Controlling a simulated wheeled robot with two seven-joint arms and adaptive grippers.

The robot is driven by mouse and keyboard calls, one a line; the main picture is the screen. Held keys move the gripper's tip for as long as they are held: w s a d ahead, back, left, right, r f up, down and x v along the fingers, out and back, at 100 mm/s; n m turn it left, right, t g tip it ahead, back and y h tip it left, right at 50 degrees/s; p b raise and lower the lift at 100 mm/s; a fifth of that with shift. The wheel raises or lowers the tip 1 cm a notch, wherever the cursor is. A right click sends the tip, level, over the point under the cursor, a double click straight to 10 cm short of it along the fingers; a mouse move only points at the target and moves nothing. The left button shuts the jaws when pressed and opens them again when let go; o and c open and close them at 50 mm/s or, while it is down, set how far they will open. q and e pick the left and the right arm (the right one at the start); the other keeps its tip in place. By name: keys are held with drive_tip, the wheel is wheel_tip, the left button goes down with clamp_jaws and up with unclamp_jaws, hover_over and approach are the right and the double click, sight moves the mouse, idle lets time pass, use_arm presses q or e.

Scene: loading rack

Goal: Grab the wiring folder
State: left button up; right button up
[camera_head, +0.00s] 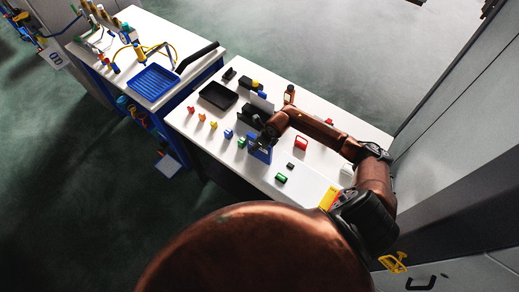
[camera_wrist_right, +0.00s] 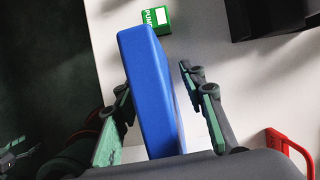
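A blue upright folder (camera_head: 259,153), which I take for the wiring folder, stands near the front edge of the white table. It also shows in the right wrist view (camera_wrist_right: 150,85), as a smooth blue slab seen edge-on. My right gripper (camera_head: 264,138) is at the folder, with its arm coming in from the right. In the wrist view, my right gripper's (camera_wrist_right: 160,112) two green-padded fingers are on either side of the folder. A gap shows between the right finger and the folder; contact on the left is unclear. My left gripper is not in view.
A small green box (camera_wrist_right: 157,20) marked "PUMP" stands just beyond the folder. Grey cabinets border the right.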

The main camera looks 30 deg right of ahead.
drive_tip(key=shift+f+b, duration=0.25)
drive_tip(key=shift+b, duration=0.05)
drive_tip(key=shift+c, duration=0.6)
clamp_jaws()
